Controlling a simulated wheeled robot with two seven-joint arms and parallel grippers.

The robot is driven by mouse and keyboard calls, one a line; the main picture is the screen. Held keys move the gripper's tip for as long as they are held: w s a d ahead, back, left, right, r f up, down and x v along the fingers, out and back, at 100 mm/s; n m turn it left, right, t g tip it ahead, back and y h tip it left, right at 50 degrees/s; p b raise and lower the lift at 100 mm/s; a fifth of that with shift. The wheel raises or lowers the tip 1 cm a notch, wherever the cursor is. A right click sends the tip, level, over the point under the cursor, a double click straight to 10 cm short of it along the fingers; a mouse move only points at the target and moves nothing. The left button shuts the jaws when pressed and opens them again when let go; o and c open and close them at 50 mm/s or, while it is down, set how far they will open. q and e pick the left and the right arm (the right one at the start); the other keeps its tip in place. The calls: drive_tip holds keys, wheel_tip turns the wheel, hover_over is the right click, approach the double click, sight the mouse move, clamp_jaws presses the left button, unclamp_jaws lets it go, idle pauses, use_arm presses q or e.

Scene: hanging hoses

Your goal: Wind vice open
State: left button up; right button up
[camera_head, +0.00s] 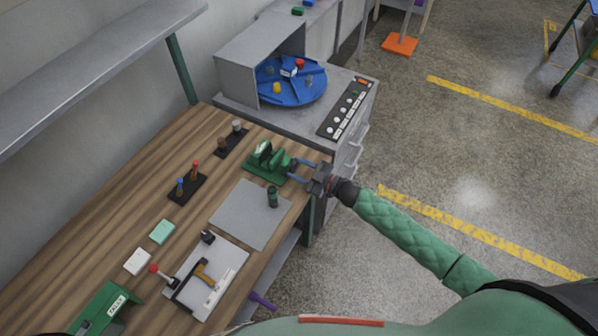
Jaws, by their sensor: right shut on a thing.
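The green vice (267,161) stands near the far right corner of the wooden bench, with its screw end facing right. My right gripper (303,172) comes in from the right and is at the vice's handle end, shut on the vice handle. The handle itself is mostly hidden by the fingers. How wide the vice jaws stand apart is too small to tell. My left gripper is not in view.
A grey mat (240,222) with a dark green cylinder (272,197) lies in front of the vice. A grey cabinet with a blue turntable (290,90) and a button panel (347,108) stands behind. A toggle clamp fixture (207,277) is nearer. Open floor lies right.

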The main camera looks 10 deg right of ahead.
drive_tip(key=shift+f+n+b, duration=0.1)
drive_tip(key=shift+n+b, duration=0.25)
drive_tip(key=shift+n, duration=0.25)
drive_tip(key=shift+n+b, duration=0.35)
drive_tip(key=shift+n, duration=0.35)
drive_tip(key=o, duration=0.7)
drive_tip(key=shift+o, duration=1.4)
drive_tip(key=shift+d, duration=0.15)
use_arm(q)
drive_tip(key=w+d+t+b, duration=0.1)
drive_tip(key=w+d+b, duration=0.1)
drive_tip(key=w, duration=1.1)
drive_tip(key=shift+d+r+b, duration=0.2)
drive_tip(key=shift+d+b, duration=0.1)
drive_tip(key=shift+b, duration=0.6)
use_arm(e)
drive_tip(key=v, duration=0.7)
drive_tip(key=shift+s+d, duration=0.15)
drive_tip(key=shift+s, duration=0.05)
